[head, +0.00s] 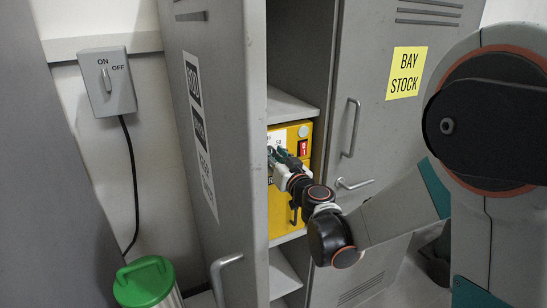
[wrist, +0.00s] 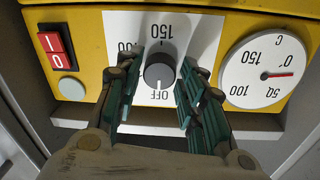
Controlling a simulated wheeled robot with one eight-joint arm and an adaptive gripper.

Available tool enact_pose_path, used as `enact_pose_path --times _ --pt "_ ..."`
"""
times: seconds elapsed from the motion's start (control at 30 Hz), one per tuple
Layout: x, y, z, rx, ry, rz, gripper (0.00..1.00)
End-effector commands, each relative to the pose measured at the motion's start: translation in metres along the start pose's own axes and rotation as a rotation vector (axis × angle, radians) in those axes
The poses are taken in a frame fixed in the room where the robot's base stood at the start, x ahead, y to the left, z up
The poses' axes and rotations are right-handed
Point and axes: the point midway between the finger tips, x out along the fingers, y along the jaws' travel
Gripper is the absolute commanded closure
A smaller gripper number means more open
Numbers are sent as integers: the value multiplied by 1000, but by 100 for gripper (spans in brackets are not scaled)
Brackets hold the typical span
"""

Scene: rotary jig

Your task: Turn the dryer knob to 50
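The yellow dryer (head: 281,205) sits on a shelf inside an open grey locker. My wrist view shows its face upside down. The dark round dryer knob (wrist: 159,71) sits on a white dial plate (wrist: 190,28), with its pale pointer line toward OFF. 150 is printed on the opposite side, and the side numbers are partly hidden by my fingers. My gripper (wrist: 160,66) is open, with one green-padded finger on each side of the knob and gaps visible between. In the head view, my gripper (head: 279,160) reaches the dryer front and hides the knob.
A round temperature gauge (wrist: 265,71) has its red needle near 0. A red rocker switch (wrist: 55,48) and a pale round button (wrist: 71,89) are on the other side. The open locker door (head: 215,130) stands left of my arm. A wall switch box (head: 107,82) hangs further left.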

Motion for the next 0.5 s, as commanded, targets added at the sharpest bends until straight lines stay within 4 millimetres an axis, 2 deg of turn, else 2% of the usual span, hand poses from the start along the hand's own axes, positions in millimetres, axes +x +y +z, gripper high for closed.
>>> enact_pose_path --times 0.03,0.1,0.5 --pt "0 0 0 0 0 0 84" --pt "0 0 0 0 0 0 95" --pt "0 0 0 50 -2 1 95"
